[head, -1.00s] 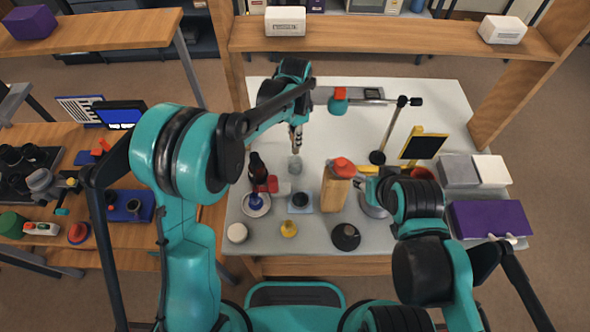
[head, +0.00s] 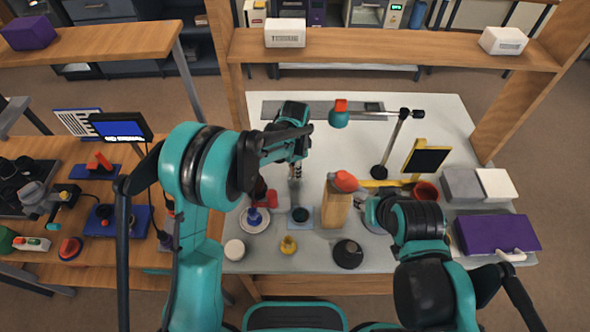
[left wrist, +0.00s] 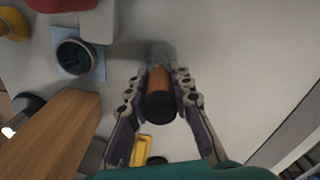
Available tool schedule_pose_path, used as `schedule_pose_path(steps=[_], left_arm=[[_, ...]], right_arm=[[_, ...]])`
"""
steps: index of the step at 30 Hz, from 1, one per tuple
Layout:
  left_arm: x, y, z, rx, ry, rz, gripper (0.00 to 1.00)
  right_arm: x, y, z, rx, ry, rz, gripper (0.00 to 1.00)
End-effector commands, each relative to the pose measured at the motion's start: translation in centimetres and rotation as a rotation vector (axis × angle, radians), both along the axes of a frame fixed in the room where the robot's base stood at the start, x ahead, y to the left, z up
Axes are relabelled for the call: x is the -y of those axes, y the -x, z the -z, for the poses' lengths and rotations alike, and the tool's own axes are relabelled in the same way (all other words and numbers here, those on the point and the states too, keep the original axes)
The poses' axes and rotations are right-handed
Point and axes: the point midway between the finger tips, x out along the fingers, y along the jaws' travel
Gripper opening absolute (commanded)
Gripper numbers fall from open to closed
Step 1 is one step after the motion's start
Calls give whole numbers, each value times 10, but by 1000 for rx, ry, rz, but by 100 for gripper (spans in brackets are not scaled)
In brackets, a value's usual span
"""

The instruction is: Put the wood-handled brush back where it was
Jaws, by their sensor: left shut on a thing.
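My left gripper (head: 296,172) is over the middle of the white table. In the left wrist view, its fingers (left wrist: 157,92) are shut on the wood-handled brush (left wrist: 159,80), whose handle is orange-brown with a dark end toward the camera. The brush's far end meets a blurred greyish shape (left wrist: 158,52); I cannot tell whether it is inside or above it. My right gripper (head: 370,207) is at the right of the wooden block, beside a round grey dish; its fingers are too small to read.
A dark cup on a blue mat (head: 300,216), a white plate (head: 246,226) and a black dome (head: 347,254) are nearer.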

Motion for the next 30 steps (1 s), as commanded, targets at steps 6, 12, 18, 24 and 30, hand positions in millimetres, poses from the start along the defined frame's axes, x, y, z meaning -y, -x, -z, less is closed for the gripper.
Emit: schedule_pose_path(steps=[6, 12, 18, 24, 30], left_arm=[[0, 0, 9, 0, 0, 0, 0], [0, 1, 15, -4, -1, 0, 0], [0, 2, 15, -6, -1, 1, 42], [0, 1, 14, -2, 0, 0, 42], [0, 0, 13, 0, -1, 0, 42]], right_arm=[[0, 0, 8, 0, 0, 0, 40], [0, 0, 12, 0, 0, 0, 40], [0, 0, 12, 0, 0, 0, 40], [0, 0, 11, 0, 0, 0, 40], [0, 0, 11, 0, 0, 0, 40]])
